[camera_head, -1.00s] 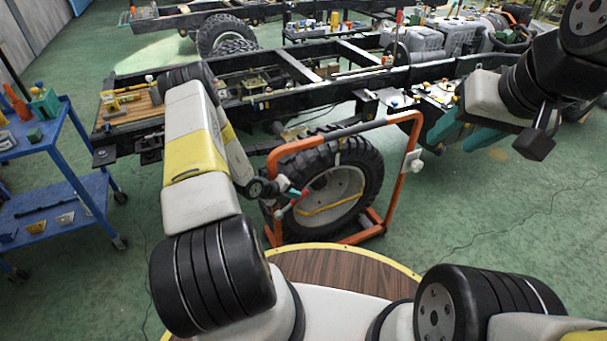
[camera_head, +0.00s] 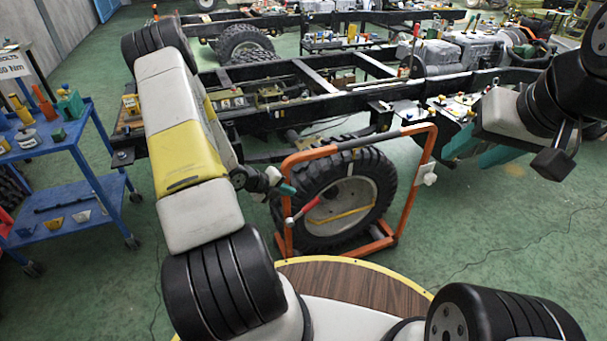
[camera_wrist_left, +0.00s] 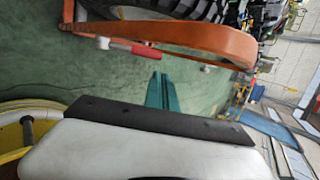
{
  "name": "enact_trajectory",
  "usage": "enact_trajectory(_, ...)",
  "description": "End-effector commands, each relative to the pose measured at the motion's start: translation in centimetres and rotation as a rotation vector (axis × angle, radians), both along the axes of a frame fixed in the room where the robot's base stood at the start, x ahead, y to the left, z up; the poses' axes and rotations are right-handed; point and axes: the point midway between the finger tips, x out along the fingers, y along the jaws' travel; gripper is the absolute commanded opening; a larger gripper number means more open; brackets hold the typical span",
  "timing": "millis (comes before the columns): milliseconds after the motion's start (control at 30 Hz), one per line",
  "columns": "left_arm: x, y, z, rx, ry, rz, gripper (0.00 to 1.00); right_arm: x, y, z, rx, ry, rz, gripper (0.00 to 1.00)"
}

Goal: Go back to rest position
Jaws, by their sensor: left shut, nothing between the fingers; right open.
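My left gripper (camera_head: 287,190) shows teal fingertips in front of the spare wheel. In the left wrist view its teal fingers (camera_wrist_left: 160,92) are together and empty. A red-handled tool with a pale head (camera_head: 302,211) is just below and right of the left gripper, apart from it, at the orange frame's left post. It also shows beside the orange bar in the left wrist view (camera_wrist_left: 128,47). My right gripper (camera_head: 476,152) is open at the right, with its teal fingers apart and nothing seen between them.
An orange wheeled frame (camera_head: 431,150) stands around a spare wheel (camera_head: 380,165) close ahead. The black truck chassis (camera_head: 270,109) runs behind it. A blue cart (camera_head: 90,168) with tools is at the left. The green floor (camera_head: 500,225) at the right is clear.

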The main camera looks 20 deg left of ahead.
Motion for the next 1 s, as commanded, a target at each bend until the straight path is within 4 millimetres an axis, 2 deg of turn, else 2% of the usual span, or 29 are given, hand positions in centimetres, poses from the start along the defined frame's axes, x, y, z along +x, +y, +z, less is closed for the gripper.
enact_trajectory(333, 0.0, 0.0, 0.0, 0.002, -0.002, -0.003, 0.00, 0.0, 0.0, 0.0, 0.000, 0.000, 0.000, 0.47)
enact_trajectory(467, 0.6, -0.7, 2.1, 0.049, -0.056, -0.086, 0.00, 0.0, 0.0, 0.0, 0.000, 0.000, 0.000, 0.47)
enact_trajectory(567, 1.1, -2.3, 6.4, 0.152, -0.171, -0.267, 0.00, 0.0, 0.0, 0.0, 0.000, 0.000, 0.000, 0.47)
enact_trajectory(667, 1.0, -5.0, 12.1, 0.304, -0.336, -0.530, 0.00, 0.0, 0.0, 0.0, 0.000, 0.000, 0.000, 0.47)
enact_trajectory(733, 0.3, -7.0, 15.9, 0.420, -0.460, -0.728, 0.00, 0.0, 0.0, 0.0, 0.000, 0.000, 0.000, 0.47)
enact_trajectory(867, -2.3, -10.3, 22.2, 0.636, -0.682, -1.086, 0.00, 0.0, 0.0, 0.0, 0.000, 0.000, 0.000, 0.47)
enact_trajectory(1000, -6.2, -13.0, 27.7, 0.872, -0.911, -1.461, 0.00, 0.0, 0.0, 0.0, 0.000, 0.000, 0.000, 0.47)
